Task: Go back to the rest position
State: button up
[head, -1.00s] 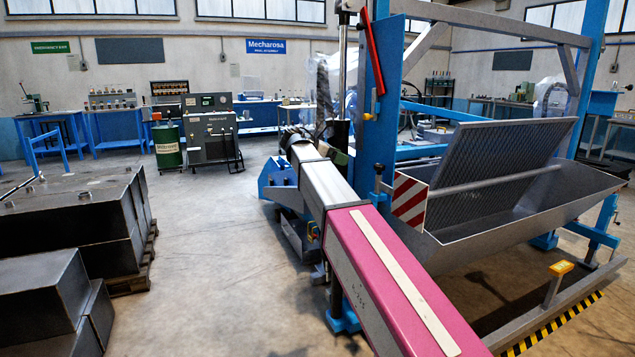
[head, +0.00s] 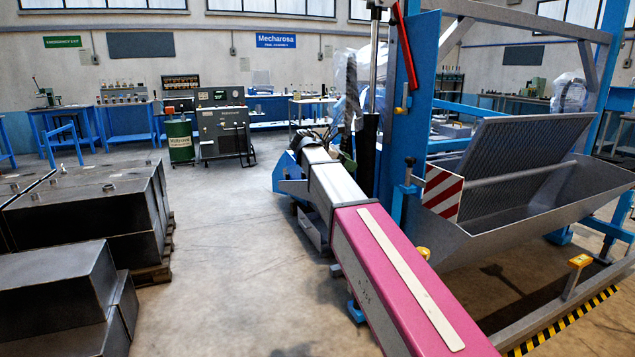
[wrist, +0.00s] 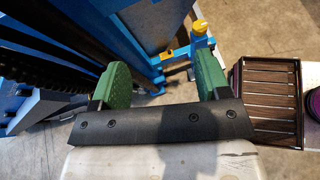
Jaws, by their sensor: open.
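My gripper (wrist: 161,82) shows in the wrist view. Its two green finger pads stand wide apart on a black bar, and the space between them holds nothing. A blue frame (wrist: 183,50) with a yellow knob lies beyond the fingers; I cannot tell how far off it is. In the head view I cannot make out the gripper clearly.
A blue post (head: 422,70) and a grey trough (head: 560,208) with a slanted grating (head: 517,150) stand at the right. Dark metal boxes (head: 85,215) lie at the left. Bare floor (head: 225,240) is clear between. A slatted brown thing (wrist: 270,95) is right of the fingers.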

jog(key=s+d+f+m+y, duration=0.2)
jog(key=s+d+f+m, duration=0.15)
jog(key=f, duration=0.55)
jog(key=s+d+f+m+g+y, duration=0.15)
jog(key=s+f, duration=0.25)
jog(key=f, duration=0.5)
jog(key=s+d+f+m+y, duration=0.3)
jog(key=f, duration=0.6)
jog(key=s+f+m+g+y, duration=0.1)
jog(key=s+f+m+y, duration=0.5)
jog(key=s+f+m, duration=0.5)
jog(key=s+f, duration=0.4)
jog(key=shift+s+d+f+m, duration=0.15)
jog(key=shift+d+f+m, duration=0.15)
jog(key=shift+m, duration=0.1)
